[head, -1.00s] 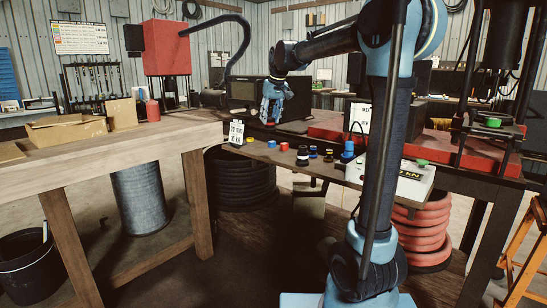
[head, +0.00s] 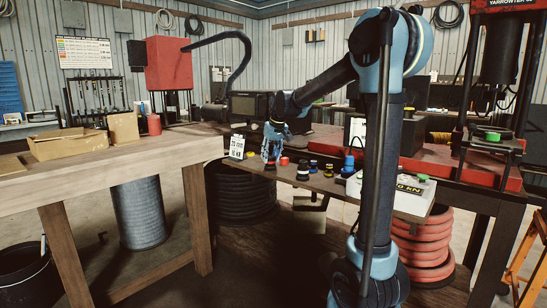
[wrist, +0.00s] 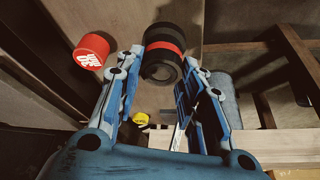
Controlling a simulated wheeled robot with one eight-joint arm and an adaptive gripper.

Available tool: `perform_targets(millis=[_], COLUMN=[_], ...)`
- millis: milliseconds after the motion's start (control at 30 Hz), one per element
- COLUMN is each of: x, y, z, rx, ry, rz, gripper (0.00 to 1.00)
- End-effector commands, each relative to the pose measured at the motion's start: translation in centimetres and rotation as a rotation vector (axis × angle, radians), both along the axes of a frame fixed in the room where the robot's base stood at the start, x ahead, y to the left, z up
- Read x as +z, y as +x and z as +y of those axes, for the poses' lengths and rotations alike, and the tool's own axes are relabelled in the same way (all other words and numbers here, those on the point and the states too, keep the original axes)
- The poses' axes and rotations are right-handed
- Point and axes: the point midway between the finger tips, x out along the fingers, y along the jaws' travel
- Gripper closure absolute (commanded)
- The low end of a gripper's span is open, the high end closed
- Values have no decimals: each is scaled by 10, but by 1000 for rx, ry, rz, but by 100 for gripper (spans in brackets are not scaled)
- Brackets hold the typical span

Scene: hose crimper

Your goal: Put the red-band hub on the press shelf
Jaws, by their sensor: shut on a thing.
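The red-band hub (wrist: 163,62) is a short black cylinder with a red stripe. In the wrist view it sits between the fingertips of my gripper (wrist: 164,66), which is shut on it. In the head view my gripper (head: 271,158) is low over the far-left part of the dark bench, and the hub is hard to make out there. The press shelf (head: 490,146) is a dark plate in the press frame at the right, well away from my gripper. A green-topped round piece (head: 492,136) sits on it.
A red cap (wrist: 91,51) lies close left of the hub in the wrist view. Along the bench stand a black-and-white hub (head: 303,171), a blue piece (head: 349,162) and a white control box (head: 410,194). A printed card (head: 237,147) stands left of my gripper.

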Motion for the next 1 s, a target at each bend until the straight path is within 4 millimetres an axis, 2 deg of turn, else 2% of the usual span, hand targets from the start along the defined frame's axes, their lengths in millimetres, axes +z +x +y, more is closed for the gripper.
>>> perform_targets(millis=[267,300,367,767,867,1000], x=[-1,-1,-1,2,10,30], y=[0,0,0,0,-3,-11], z=[0,0,0,-1,-2,-7], rx=[0,0,0,-1,-1,-1], ry=[0,0,0,0,0,0], rz=[0,0,0,0,0,0], gripper=[100,58,44,44,44,44])
